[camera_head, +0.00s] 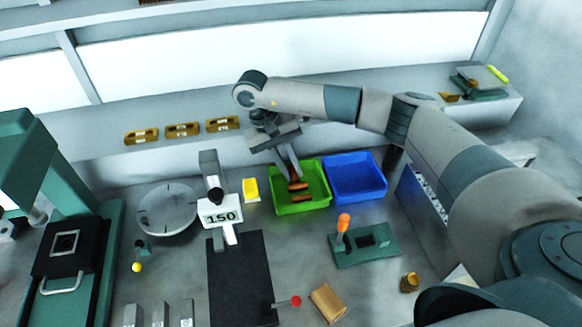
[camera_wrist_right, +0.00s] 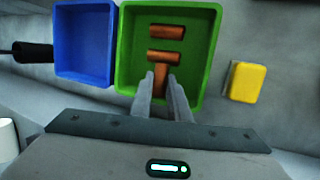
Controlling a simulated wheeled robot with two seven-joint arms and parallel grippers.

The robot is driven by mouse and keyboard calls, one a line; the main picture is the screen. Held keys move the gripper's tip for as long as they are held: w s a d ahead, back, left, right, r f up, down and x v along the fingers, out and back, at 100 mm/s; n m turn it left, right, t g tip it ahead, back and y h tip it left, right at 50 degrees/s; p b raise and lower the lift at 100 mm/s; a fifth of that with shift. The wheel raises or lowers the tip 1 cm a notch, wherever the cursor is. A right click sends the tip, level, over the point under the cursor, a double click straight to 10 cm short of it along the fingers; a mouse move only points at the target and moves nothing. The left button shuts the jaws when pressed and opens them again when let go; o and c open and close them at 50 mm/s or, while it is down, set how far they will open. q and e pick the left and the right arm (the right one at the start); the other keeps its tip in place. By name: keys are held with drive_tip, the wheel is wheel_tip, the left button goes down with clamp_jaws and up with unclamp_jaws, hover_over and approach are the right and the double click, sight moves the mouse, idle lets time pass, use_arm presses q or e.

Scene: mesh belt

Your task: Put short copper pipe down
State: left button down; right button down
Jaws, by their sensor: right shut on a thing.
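My right gripper (camera_head: 293,176) reaches down into the green bin (camera_head: 316,205). In the right wrist view its fingers (camera_wrist_right: 161,77) are shut on a short copper pipe (camera_wrist_right: 160,84), which points along the fingers. Two more copper pipes lie crosswise in the green bin (camera_wrist_right: 125,60): one (camera_wrist_right: 168,31) farther from the fingers and one (camera_wrist_right: 164,57) just beyond the held pipe's end. Whether the held pipe touches the bin floor or the nearer pipe, I cannot tell. My left gripper is not in view.
A blue bin (camera_head: 356,190) stands right beside the green bin and looks empty. A yellow block (camera_head: 251,190) lies to the left, near a stand marked 150 (camera_head: 220,216). A green fixture with an orange-topped lever (camera_head: 366,246) stands in front of the bins.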

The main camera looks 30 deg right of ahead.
drive_tip(key=shift+s+f+b, duration=0.1)
drive_tip(key=shift+f+b, duration=0.2)
drive_tip(key=shift+b, duration=0.05)
drive_tip(key=c, duration=2)
unclamp_jaws()
drive_tip(key=shift+o, duration=0.3)
drive_tip(key=shift+s, duration=0.1)
drive_tip(key=shift+f, duration=0.1)
